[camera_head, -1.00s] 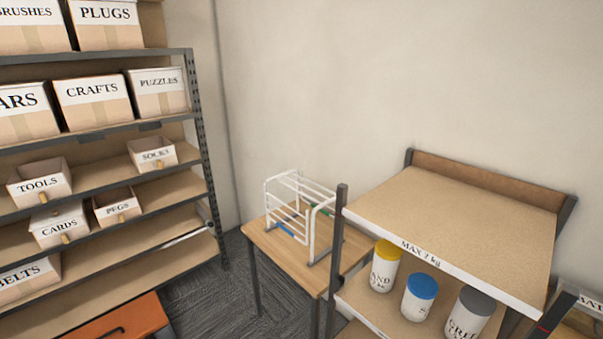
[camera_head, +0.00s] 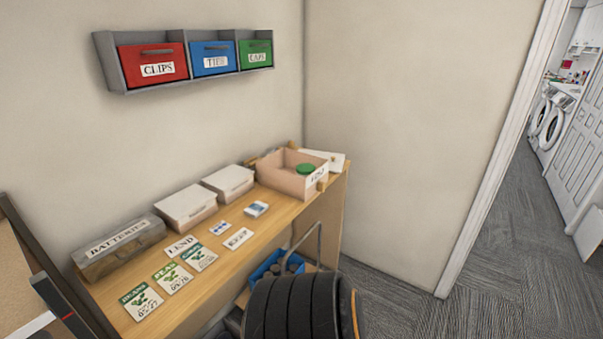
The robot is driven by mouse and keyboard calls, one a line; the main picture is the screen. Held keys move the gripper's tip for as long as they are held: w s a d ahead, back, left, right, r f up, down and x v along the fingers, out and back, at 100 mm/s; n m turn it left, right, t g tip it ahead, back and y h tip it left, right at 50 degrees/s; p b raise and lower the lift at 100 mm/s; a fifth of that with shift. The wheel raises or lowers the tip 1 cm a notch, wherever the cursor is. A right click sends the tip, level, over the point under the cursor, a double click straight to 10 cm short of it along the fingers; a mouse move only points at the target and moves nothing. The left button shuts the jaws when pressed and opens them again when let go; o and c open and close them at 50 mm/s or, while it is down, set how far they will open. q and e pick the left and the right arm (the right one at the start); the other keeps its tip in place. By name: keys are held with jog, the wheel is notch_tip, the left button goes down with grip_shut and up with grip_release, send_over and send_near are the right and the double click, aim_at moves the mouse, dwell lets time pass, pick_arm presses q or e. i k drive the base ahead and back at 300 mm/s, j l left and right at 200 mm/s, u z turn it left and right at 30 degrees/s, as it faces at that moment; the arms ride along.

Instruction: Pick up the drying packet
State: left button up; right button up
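No packet that I can read as a drying packet shows for certain. On the wooden bench (camera_head: 203,275) lie a small white and blue box or packet (camera_head: 256,209), a flat white packet with blue marks (camera_head: 220,228) and a white card with dark print (camera_head: 238,238). Their small print is too blurred to read. Neither of my grippers is in view.
Green and white seed packets (camera_head: 141,300), a batteries case (camera_head: 120,248), two white lidded boxes (camera_head: 186,208) and an open box with a green lid inside (camera_head: 291,180) stand on the bench. A black ribbed object (camera_head: 290,308) blocks its front. Carpet (camera_head: 400,300) is free at right.

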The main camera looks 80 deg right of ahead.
aim_at(258, 209)
jog(key=z, duration=2.3)
jog(key=i+l, duration=1.15)
jog(key=u, duration=1.85)
